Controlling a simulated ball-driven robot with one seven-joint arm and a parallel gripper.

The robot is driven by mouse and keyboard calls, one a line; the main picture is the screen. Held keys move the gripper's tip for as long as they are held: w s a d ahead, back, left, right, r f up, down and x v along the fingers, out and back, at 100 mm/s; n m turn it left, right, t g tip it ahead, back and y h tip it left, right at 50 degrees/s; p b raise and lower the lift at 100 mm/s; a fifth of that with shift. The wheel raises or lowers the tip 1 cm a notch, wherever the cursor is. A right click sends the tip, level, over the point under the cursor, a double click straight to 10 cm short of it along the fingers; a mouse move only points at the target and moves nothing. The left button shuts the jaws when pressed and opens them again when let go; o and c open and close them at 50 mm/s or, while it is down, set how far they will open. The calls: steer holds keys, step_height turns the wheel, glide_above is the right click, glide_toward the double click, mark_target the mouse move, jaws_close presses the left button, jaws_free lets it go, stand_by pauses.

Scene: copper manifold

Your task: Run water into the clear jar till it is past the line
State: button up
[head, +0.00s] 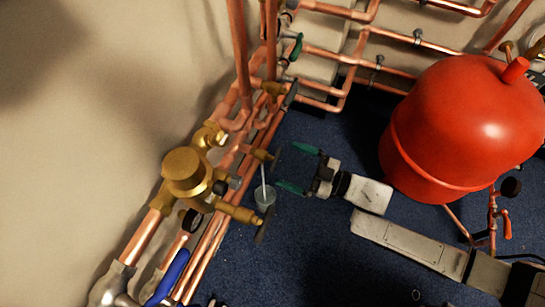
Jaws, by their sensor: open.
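The clear jar (265,196) is small and stands below a brass outlet (262,155) beside the copper pipes. A thin pale vertical streak, which looks like running water (263,175), reaches from the outlet down to the jar. The line on the jar and the water level are too small to make out. My gripper (285,167) has teal fingers spread apart and holds nothing. It is just right of the outlet and its dark round handle (277,158). I cannot tell whether a finger touches the handle or the jar.
A brass manifold (187,172) with copper pipes runs along the wall on the left. A large red tank (460,130) stands right of my gripper. Blue floor (310,240) is clear below my arm.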

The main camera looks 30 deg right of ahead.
mark_target(274, 157)
steer(key=b+x, duration=0.1)
steer(key=x, duration=0.4)
steer(key=shift+w+a, duration=0.25)
steer(key=shift+w, duration=0.05)
steer(key=c, duration=1)
steer(key=shift+o, duration=0.2)
steer(key=shift+r+m+p, duration=0.2)
steer(key=shift+m+p, duration=0.3)
steer(key=shift+p, duration=0.1)
steer(key=shift+m+p, duration=0.55)
steer(key=shift+m, duration=0.25)
steer(key=shift+d+f+m, duration=0.1)
steer(key=shift+f+m, duration=0.1)
steer(key=shift+m, duration=0.1)
steer(key=o, duration=1)
steer(key=shift+c, duration=0.2)
